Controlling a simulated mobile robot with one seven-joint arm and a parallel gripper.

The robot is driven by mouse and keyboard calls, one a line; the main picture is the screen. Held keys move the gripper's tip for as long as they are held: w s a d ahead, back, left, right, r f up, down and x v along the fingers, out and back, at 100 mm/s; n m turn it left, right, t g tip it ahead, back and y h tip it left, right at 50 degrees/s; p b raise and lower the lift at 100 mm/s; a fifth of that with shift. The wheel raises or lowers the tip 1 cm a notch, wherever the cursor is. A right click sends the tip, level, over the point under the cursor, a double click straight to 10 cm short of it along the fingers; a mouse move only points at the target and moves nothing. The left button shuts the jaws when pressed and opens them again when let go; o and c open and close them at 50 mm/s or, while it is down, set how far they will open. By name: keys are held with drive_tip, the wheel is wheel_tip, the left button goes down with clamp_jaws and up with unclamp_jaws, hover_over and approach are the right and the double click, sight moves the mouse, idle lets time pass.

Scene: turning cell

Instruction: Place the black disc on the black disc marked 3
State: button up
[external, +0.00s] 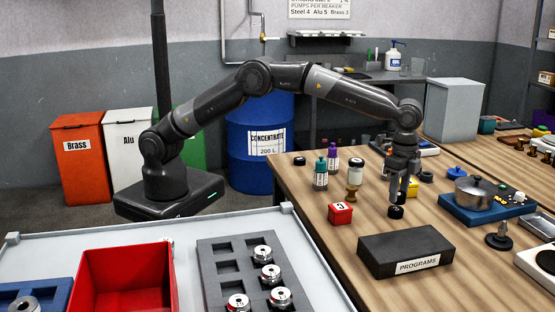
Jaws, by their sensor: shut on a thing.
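My gripper (397,202) points straight down over the wooden table and is shut on a small black disc (396,212). The disc is at or just above the table top, behind the black PROGRAMS box; I cannot tell if it touches anything below. Another small black disc (299,161) lies near the table's far left corner. A further dark disc (426,176) lies behind and right of my gripper. No mark 3 is readable on any disc at this size.
The black PROGRAMS box (405,251) stands in front of my gripper. A pot (475,190) on a blue base stands to the right. Bare wood lies around (310,187) the left.

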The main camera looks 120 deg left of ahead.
drive_tip(key=shift+f, duration=0.95)
drive_tip(key=o, duration=1.1)
drive_tip(key=shift+f, duration=0.15)
